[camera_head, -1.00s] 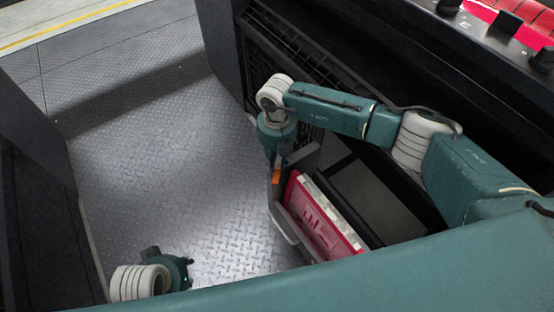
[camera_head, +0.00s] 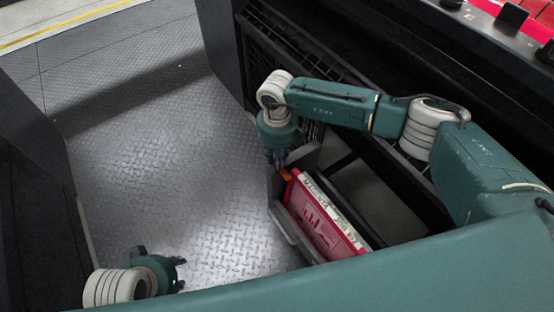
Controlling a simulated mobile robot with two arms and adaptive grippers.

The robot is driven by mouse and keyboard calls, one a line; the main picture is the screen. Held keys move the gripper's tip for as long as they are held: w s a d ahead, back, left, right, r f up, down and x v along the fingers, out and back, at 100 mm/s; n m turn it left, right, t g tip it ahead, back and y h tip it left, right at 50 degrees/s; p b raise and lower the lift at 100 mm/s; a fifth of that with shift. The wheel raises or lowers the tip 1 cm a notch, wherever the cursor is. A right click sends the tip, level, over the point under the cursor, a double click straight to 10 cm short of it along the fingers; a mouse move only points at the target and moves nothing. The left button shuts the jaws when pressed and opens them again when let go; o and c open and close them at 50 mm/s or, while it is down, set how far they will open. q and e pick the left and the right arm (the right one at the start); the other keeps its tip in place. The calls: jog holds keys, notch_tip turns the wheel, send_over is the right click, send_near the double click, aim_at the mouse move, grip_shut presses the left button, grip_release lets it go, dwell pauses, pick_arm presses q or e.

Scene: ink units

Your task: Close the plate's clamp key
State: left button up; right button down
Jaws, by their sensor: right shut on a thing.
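The red plate (camera_head: 318,222), with a pale strip along its upper edge, sits tilted in a dark grey holder (camera_head: 292,236) beside the black machine. The small orange clamp key (camera_head: 286,174) shows at the plate's upper left corner. My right gripper (camera_head: 279,163) points down at this corner and is shut on the clamp key; its fingertips are small and partly hidden by its own wrist. My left gripper (camera_head: 180,274) is at the lower left above the floor, far from the plate. Its fingers are apart with nothing between them.
The black machine (camera_head: 330,62) with a slotted side fills the right, with knobs and red parts on top. A dark panel (camera_head: 30,140) stands at the left. The diamond-plate metal floor (camera_head: 170,170) between them is clear.

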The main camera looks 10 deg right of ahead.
jog(key=shift+n, duration=0.3)
jog(key=c, duration=1.5)
grip_release()
jog(key=shift+r, duration=0.15)
notch_tip(320, 180, up, 12)
jog(key=shift+f, duration=0.1)
jog(key=shift+s+f, duration=0.1)
